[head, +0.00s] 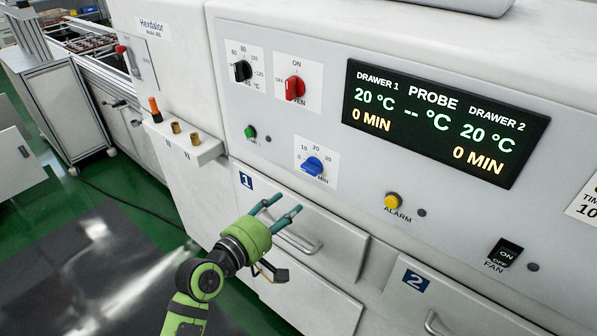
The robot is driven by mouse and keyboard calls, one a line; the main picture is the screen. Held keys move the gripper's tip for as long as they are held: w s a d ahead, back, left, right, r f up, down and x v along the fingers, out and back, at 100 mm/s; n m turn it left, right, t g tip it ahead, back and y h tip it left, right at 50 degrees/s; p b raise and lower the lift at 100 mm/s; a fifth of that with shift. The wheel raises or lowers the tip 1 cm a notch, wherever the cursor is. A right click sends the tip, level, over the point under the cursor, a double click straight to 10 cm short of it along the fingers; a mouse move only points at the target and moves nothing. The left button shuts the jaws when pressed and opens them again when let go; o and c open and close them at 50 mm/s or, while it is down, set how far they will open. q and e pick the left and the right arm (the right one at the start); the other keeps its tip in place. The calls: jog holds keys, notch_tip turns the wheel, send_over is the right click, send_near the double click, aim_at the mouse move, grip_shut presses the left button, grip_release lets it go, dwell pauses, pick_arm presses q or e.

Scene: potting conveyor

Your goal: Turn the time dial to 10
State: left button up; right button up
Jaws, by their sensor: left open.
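The time dial is a blue knob (313,166) on a white plate marked 10, 20, 30 and MIN, low on the front panel (270,125). I cannot tell for sure which mark its pointer faces. My left gripper (286,204) is open and empty. Its two teal fingers point up and right, below and left of the blue knob in the picture, apart from it and in front of drawer 1 (345,248). My right gripper is out of view.
A black display (440,122) reads 20 °C and 0 MIN for both drawers. A black knob (242,71), red knob (295,88), green button (250,132), yellow alarm button (393,201) and fan switch (503,253) share the panel. A drawer handle (298,243) lies near my gripper.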

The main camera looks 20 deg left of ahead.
pick_arm(q)
jog(key=t+h, duration=0.1)
send_near(307, 170)
jog(key=w, duration=0.2)
jog(key=p+x, duration=0.1)
jog(key=x, duration=0.2)
jog(key=p+x, duration=0.1)
jog(key=x, duration=0.2)
jog(key=shift+s+d+r, duration=0.1)
jog(key=shift+d+r, duration=0.05)
jog(key=shift+d, duration=0.2)
jog(key=shift+w+d, duration=0.15)
jog(key=shift+w, duration=0.2)
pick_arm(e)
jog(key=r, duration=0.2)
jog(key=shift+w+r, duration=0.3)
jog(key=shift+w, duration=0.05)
pick_arm(q)
jog(key=shift+c, duration=0.4)
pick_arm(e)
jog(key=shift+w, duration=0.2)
pick_arm(q)
grip_shut()
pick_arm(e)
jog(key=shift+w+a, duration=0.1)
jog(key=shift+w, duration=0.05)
